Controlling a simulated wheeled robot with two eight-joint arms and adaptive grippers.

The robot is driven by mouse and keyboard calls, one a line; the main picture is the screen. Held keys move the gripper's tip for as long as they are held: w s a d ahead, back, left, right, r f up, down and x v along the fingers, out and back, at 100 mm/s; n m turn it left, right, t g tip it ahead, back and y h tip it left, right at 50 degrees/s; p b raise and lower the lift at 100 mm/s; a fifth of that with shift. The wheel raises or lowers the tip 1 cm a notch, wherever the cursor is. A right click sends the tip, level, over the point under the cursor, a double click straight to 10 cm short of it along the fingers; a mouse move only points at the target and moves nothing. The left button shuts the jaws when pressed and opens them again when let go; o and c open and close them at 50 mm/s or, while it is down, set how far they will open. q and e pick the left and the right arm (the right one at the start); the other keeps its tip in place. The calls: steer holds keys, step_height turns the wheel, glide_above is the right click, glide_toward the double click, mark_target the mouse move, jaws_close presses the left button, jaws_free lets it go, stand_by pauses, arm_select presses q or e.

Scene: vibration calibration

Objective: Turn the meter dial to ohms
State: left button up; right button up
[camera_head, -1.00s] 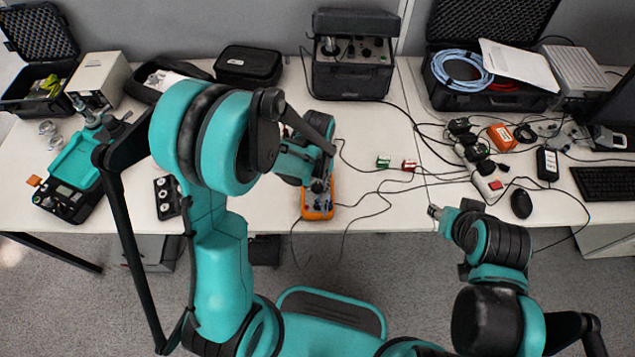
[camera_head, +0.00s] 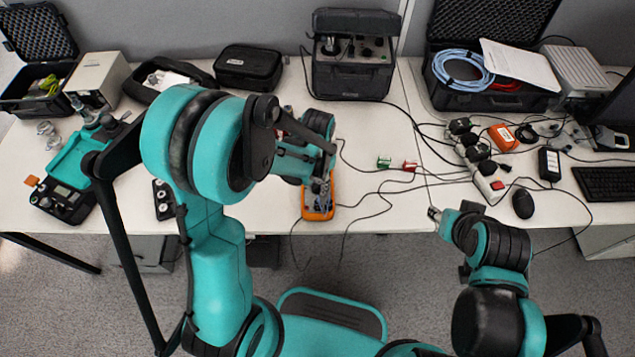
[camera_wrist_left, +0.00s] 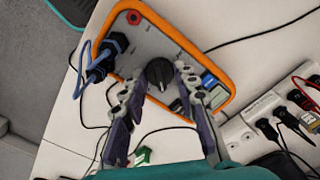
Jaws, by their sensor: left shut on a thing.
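The orange-rimmed meter (camera_head: 318,210) lies on the table near its front edge, partly hidden by my left arm in the head view. In the left wrist view the meter (camera_wrist_left: 203,50) shows its grey face, with a black round dial (camera_wrist_left: 159,73) near the middle. My left gripper (camera_wrist_left: 160,84) is at the dial, its two fingertips on either side of it and shut on it. In the head view the left gripper (camera_head: 318,187) is over the meter. The dial's markings are too small to read. My right gripper (camera_head: 434,213) is by the table's front edge, away from the meter.
Dark plugs (camera_wrist_left: 107,52) with blue leads sit in the meter's jacks. Thin black cables cross the table around it. A green connector (camera_head: 384,162) and a red one (camera_head: 409,166) lie to the right. A power strip (camera_head: 488,186) and a mouse (camera_head: 522,203) are farther right.

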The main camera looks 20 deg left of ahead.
mark_target(317, 186)
stand_by(0.3)
arm_select(q)
steer(key=o, duration=1.2)
steer(key=shift+c, duration=0.2)
step_height(317, 186, up, 12)
steer(key=s+a+r+n+t, duration=0.2)
steer(key=s+t, duration=0.1)
steer(key=s, duration=0.2)
steer(key=s+a+r+n+t, duration=0.2)
steer(key=s+r+t, duration=0.1)
steer(key=s+t, duration=0.1)
steer(key=shift+s+a+r+n, duration=0.25)
steer(key=shift+s+n, duration=0.15)
steer(key=shift+s, duration=0.25)
